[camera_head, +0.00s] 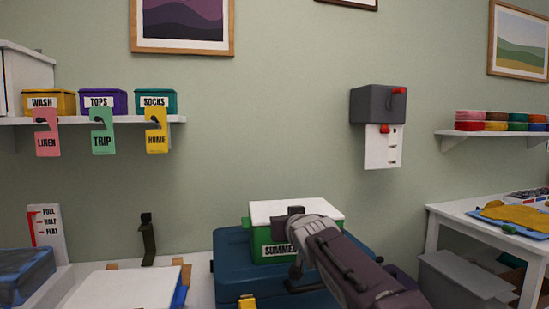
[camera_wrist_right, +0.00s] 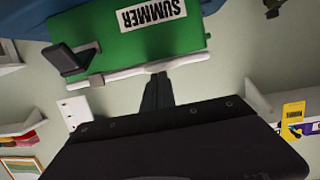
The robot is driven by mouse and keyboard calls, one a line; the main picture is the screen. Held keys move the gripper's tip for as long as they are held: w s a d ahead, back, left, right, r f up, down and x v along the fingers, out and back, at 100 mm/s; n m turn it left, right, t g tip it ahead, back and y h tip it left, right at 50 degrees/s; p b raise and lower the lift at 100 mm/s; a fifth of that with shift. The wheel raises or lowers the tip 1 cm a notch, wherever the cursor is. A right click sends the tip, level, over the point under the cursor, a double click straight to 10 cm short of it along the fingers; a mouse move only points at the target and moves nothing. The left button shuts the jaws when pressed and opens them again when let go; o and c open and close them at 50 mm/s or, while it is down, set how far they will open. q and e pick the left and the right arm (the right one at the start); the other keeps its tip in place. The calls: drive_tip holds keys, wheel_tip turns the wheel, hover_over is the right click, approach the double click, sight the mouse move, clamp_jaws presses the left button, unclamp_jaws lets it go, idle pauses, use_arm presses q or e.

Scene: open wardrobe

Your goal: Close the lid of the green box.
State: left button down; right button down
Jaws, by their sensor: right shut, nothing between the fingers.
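The green box (camera_head: 262,243) with a "SUMMER" label stands on a dark blue case in the head view. Its white lid (camera_head: 262,210) lies roughly flat over the top; I cannot tell whether it is fully down. My right gripper (camera_head: 293,212) is shut and empty at the lid's front middle, and my arm hides the box's right front. In the right wrist view the green box (camera_wrist_right: 130,52) appears upside down. The gripper tips (camera_wrist_right: 159,80) are at the white lid edge (camera_wrist_right: 185,64), seemingly touching it. My left gripper is out of view.
The dark blue case (camera_head: 232,262) supports the box. A dark upright post (camera_head: 147,240) stands to the left, beyond a white board (camera_head: 125,288). A grey wall unit (camera_head: 377,105) hangs above right. A white table (camera_head: 450,213) stands at the right.

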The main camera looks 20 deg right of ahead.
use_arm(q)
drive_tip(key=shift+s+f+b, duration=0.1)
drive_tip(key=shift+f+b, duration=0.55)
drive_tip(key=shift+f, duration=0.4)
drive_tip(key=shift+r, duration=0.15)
